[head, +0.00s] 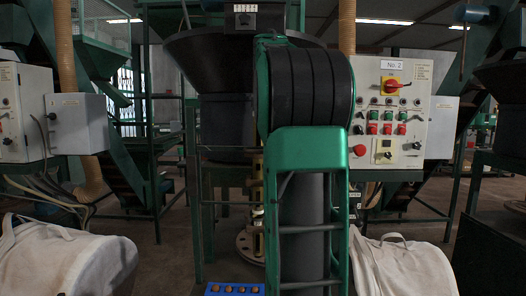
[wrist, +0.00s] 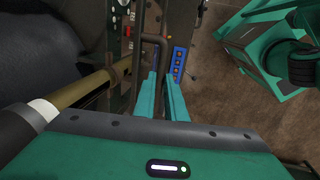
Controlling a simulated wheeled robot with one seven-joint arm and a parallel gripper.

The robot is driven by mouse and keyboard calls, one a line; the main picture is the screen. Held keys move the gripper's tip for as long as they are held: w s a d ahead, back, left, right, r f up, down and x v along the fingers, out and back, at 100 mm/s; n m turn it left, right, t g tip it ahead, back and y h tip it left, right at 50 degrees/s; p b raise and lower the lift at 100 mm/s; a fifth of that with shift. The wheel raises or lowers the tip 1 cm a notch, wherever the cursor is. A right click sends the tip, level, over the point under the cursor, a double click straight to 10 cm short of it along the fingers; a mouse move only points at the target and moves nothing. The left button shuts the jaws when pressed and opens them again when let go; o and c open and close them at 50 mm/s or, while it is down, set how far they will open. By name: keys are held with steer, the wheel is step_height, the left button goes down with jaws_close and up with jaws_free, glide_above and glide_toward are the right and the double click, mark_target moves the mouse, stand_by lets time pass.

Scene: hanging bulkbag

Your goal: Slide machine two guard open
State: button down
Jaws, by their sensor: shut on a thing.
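The machine with the "No. 2" panel (head: 391,115) stands ahead in the head view, with a dark hopper (head: 205,55) at its upper middle. A dark railed frame (head: 197,215), which looks like part of its guard, stands below the hopper; my arm covers its right part. In the wrist view my gripper (wrist: 161,80) has its two teal fingers closed on a dark bent bar (wrist: 163,50), which looks like the guard's handle. The fingers lie on either side of the bar. My gripper is hidden behind my arm in the head view.
A blue tray with several round things (head: 235,289) is low in the head view; it also shows beside the fingers in the wrist view (wrist: 179,66). Pale bags (head: 65,262) lie at left and right (head: 400,268). Another control box (head: 78,122) stands at left.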

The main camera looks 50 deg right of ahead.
steer(key=shift+w+r, duration=0.15)
steer(key=shift+r, duration=1.85)
steer(key=c, duration=1.8)
jaws_free()
steer(key=shift+w, duration=0.1)
